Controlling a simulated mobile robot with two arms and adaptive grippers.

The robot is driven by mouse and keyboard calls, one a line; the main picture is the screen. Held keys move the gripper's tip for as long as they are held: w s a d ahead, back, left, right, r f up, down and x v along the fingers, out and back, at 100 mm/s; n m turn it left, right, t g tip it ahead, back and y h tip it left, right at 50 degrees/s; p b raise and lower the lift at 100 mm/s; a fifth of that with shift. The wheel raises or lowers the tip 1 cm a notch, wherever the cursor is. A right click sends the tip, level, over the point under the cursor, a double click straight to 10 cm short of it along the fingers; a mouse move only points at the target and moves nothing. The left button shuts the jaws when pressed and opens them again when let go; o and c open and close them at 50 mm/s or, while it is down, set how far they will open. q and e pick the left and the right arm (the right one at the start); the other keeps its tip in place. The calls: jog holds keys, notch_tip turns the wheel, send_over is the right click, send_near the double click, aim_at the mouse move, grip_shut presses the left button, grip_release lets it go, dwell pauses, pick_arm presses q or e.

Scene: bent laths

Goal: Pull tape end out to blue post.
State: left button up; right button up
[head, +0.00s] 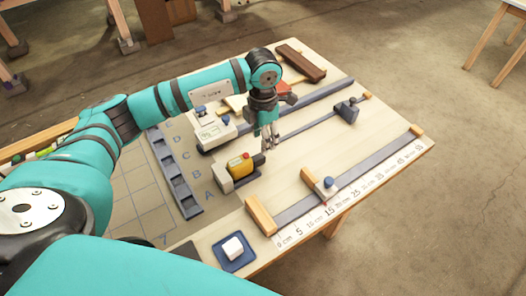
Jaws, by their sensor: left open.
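A yellow tape case (240,165) with a red spot sits in a pale and grey holder (224,180) near the middle of the table. A dark part stands at its right end; I cannot make out the tape end. My left gripper (270,142) points down just behind and right of the case. It is open, with nothing visible between its fingers. A small blue knob (328,182) stands on a pale slider on the front rail; I cannot tell whether it is the blue post. My right gripper is out of view.
The front rail (300,207) runs beside a centimetre scale (340,203). A dark slider (347,110) sits on a rail behind. A pale device (211,132) stands left of the gripper. A blue tray (234,254) holds a white block. Bare tabletop lies between the rails.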

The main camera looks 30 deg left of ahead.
aim_at(258, 160)
pick_arm(q)
notch_tip(258, 160, down, 7)
jog(key=shift+f+p, duration=0.1)
jog(key=shift+p, duration=0.5)
jog(key=shift+f, duration=0.45)
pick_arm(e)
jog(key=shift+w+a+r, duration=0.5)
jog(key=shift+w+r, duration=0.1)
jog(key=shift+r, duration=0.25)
pick_arm(q)
jog(key=shift+w, duration=0.1)
grip_shut()
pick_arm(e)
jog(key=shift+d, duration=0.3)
